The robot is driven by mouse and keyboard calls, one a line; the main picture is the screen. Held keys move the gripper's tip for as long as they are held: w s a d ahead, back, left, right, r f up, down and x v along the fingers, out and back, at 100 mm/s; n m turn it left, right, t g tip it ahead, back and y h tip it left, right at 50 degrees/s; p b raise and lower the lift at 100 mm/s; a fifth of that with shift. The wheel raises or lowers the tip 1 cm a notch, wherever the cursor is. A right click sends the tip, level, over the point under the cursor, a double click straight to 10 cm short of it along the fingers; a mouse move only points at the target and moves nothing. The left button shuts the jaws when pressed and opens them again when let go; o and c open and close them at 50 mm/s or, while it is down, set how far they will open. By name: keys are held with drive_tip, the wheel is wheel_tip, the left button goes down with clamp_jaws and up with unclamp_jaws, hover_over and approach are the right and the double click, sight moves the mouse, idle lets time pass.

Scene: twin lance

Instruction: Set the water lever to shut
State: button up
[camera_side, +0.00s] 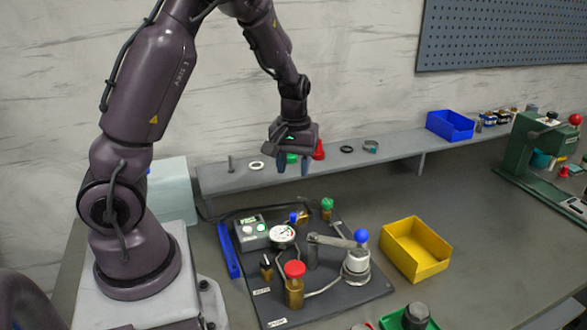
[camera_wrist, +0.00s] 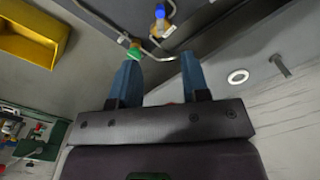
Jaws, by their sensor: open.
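A dark board (camera_side: 350,292) on the bench carries several fittings. A small brass valve with a blue lever (camera_side: 297,217) stands near its back; it also shows at the top of the wrist view (camera_wrist: 160,12). A grey arm with a blue ball (camera_side: 361,236) stands at the right of the board. The labels are too small to read, so I cannot tell which one is the water lever. My gripper (camera_side: 294,166) is open and empty, raised above the back of the board near the shelf, apart from both. Its blue fingers point down; they show in the wrist view (camera_wrist: 159,64).
A green-knobbed valve (camera_side: 327,204), a red-knobbed valve (camera_side: 294,270) and a gauge (camera_side: 282,235) crowd the board. A yellow bin (camera_side: 415,250) stands to its right. A shelf (camera_side: 240,178) with small parts runs behind.

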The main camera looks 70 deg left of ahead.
sight(294, 214)
drive_tip(key=shift+c, duration=1.3)
drive_tip(key=shift+f, duration=0.3)
drive_tip(key=w+d+f+m+g+y, duration=0.1)
drive_tip(key=w+d+m+g+y, duration=0.25)
drive_tip(key=m, duration=1.45)
drive_tip(key=shift+h, duration=0.45)
drive_tip(key=x, duration=1.2)
drive_tip(key=shift+w+a+f, duration=0.1)
drive_tip(key=shift+w+a, duration=0.05)
drive_tip(key=shift+a, duration=0.15)
clamp_jaws()
